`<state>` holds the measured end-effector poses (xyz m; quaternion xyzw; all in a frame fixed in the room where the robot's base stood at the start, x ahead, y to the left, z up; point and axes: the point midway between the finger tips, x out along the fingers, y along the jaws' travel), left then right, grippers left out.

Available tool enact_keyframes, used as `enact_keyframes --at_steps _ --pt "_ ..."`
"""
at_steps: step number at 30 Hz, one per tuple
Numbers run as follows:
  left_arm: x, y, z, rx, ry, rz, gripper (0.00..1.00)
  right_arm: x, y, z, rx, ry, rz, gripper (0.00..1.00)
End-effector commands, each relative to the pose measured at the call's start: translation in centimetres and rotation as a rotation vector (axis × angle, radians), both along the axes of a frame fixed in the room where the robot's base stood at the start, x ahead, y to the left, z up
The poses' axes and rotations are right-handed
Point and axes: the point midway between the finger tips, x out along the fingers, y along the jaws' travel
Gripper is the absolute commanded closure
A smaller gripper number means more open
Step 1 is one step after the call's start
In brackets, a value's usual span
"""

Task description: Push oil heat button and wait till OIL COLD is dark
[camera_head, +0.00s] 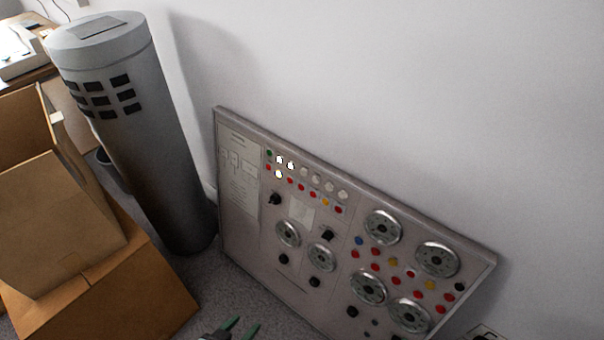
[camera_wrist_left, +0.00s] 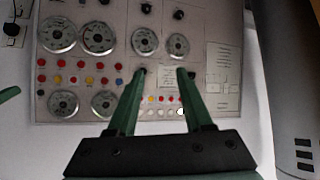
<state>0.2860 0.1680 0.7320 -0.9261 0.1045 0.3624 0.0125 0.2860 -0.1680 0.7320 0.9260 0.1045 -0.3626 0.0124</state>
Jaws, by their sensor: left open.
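The grey control panel (camera_head: 248,241) leans by the wall with gauges, knobs and coloured buttons. Among its small lamps and buttons, two in the top row (camera_head: 291,165) and one in the row below (camera_head: 279,174) glow bright; the other pale lamps (camera_head: 328,186) look dark. Labels are too small to read, so I cannot tell which is OIL COLD or the oil heat button. My left gripper (camera_head: 235,326) is at the bottom edge, in front of the panel. In the wrist view its open, empty fingers (camera_wrist_left: 161,73) overlap the upside-down panel (camera_wrist_left: 110,14). A green tip, probably my right gripper (camera_wrist_left: 8,93), shows at the left edge.
A tall grey cylinder (camera_head: 150,150) stands left of the panel. Open cardboard boxes (camera_head: 90,275) fill the lower left. A wall socket with a black plug (camera_wrist_left: 12,30) is beside the panel. Carpeted floor (camera_head: 222,290) is free in front of the panel.

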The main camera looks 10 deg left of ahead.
Motion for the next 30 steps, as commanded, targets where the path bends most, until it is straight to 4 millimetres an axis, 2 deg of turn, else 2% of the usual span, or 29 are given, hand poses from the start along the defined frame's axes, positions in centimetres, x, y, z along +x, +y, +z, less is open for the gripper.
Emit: enact_keyframes --at_steps 1,13,30 --pt "0.0 0.0 0.0 0.0 0.0 0.0 0.56 0.0 0.0 0.0 0.0 0.0 0.0 0.5" --pt "-0.01 -0.01 -0.01 0.0 0.0 0.0 1.0 0.0 0.0 0.0 0.0 0.0 0.0 0.5" --pt "-0.02 -0.01 -0.01 0.0 0.0 0.0 1.0 0.0 0.0 0.0 0.0 0.0 0.0 0.5"
